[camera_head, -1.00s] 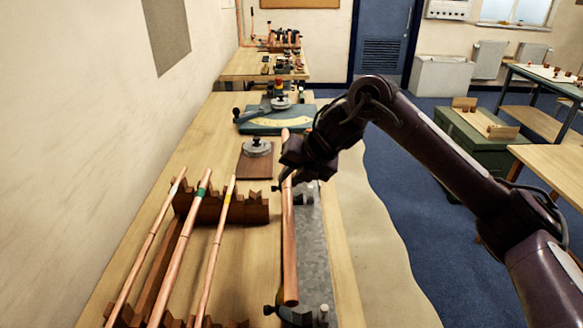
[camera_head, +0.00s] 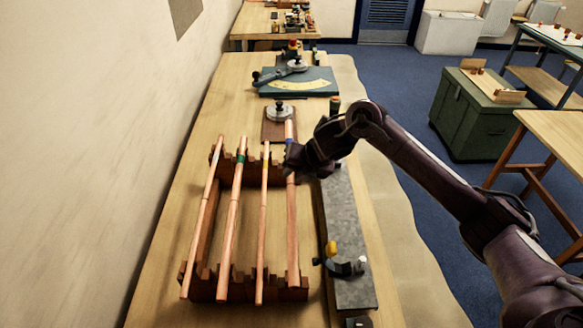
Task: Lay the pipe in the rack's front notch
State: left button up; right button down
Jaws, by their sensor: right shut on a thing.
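The copper pipe (camera_head: 292,230) with a blue band lies lengthwise over the right end of the wooden rack (camera_head: 205,283), parallel to the other pipes. My right gripper (camera_head: 291,168) is shut on it near its far end. The pipe's near end is at the rack's near rail; I cannot tell whether it touches the notch or hovers just above. The gripper hides part of the far rail there. Three other pipes lie across the rack: a plain-looking one (camera_head: 202,225), a green-banded one (camera_head: 231,220) and a yellow-banded one (camera_head: 262,220). My left gripper is not in view.
A grey metal plate (camera_head: 345,215) with a clamp and yellow knob (camera_head: 331,248) lies right of the rack. Behind stand a brown board with a round knob (camera_head: 279,113) and a teal bending plate (camera_head: 300,82). The wall is at the left; bare bench lies between.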

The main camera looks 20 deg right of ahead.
notch_tip(320, 180, down, 9)
jog(key=b, duration=0.7)
jog(key=c, duration=0.9)
grip_release()
jog(key=shift+r, duration=0.1)
notch_tip(320, 180, up, 7)
jog(key=p, duration=0.5)
jog(key=shift+p, duration=0.35)
